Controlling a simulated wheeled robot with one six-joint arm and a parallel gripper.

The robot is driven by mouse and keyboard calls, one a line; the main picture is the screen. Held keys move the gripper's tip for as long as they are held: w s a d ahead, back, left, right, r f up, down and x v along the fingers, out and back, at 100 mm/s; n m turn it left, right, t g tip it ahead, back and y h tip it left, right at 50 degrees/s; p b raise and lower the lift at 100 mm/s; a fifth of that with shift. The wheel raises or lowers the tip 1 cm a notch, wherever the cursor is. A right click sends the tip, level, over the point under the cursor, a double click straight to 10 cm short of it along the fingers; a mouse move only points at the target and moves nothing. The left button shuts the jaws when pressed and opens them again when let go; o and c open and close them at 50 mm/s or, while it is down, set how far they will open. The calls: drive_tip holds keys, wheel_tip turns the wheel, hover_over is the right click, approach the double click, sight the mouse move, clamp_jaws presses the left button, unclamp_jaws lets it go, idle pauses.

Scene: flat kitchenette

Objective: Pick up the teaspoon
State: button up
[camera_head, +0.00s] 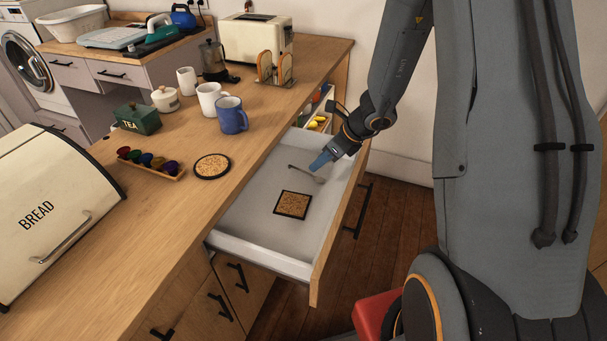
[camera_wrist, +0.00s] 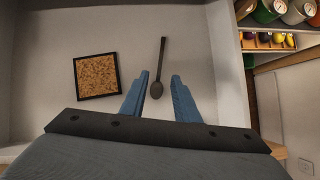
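The teaspoon (camera_head: 305,173) lies in the open drawer (camera_head: 250,242), toward its back end. In the wrist view the teaspoon (camera_wrist: 162,62) is dark, with its bowl toward my gripper and its handle pointing away. My gripper (camera_head: 318,166) is over the drawer, and its blue fingers reach down close to the spoon in the head view. In the wrist view the two fingers of my gripper (camera_wrist: 159,80) are apart, with the spoon's bowl seen between them and nothing held. Whether the fingertips touch the drawer bottom I cannot tell.
A square cork coaster (camera_head: 292,205) with a dark frame lies in the drawer near the spoon. The drawer walls stand close around. The counter (camera_head: 185,230) beside it holds a blue mug (camera_head: 232,116), a round cork trivet (camera_head: 212,166) and a bread box (camera_head: 55,205).

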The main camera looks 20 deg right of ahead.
sight(307, 173)
drive_tip(key=shift+p+x, duration=0.7)
drive_tip(key=shift+x, duration=2.35)
clamp_jaws()
